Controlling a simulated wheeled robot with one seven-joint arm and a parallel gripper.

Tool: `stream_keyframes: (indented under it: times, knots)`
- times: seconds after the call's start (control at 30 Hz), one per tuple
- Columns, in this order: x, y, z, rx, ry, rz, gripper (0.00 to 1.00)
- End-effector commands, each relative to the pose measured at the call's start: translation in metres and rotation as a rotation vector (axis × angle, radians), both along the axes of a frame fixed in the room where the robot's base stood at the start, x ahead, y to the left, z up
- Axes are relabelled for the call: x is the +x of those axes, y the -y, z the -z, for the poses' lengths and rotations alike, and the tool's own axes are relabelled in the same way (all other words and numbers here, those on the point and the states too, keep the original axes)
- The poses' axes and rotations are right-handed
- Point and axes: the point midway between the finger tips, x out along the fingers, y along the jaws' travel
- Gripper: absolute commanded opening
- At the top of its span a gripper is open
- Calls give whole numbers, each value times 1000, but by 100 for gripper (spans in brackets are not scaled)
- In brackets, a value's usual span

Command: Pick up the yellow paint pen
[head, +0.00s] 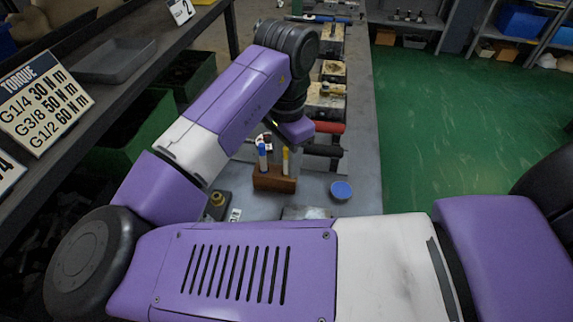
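The yellow paint pen (286,160) stands upright in a brown wooden block (274,180) on the grey workbench. A blue-capped pen (262,157) stands in the same block, just to its left. My purple arm reaches over the bench, and its wrist end is just above and behind the pens. My gripper's fingers cannot be made out; the wrist hides them, so their gap to the yellow pen does not show.
A blue round lid or tin (341,190) lies right of the block. Red (329,127) and black handles stick out beyond it, by a row of valve blocks (326,100). A torque sign (42,100) and shelf stand at left. Green floor (450,120) is open at right.

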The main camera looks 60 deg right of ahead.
Motion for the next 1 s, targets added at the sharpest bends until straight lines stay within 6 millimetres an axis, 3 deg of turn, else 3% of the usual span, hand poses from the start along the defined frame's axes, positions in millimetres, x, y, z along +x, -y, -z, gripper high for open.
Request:
stream_keyframes:
  times: [0.03, 0.2, 0.67, 0.87, 1.0]
  knots:
    - [0, 0, 0, 0, 0, 0, 34]
    - [0, 0, 0, 0, 0, 0, 0]
    - [0, 0, -3, 0, 1, 1, 0]
    - [0, 1, -21, -1, 2, 2, 0]
    - [0, 1, -46, -1, 3, 1, 0]
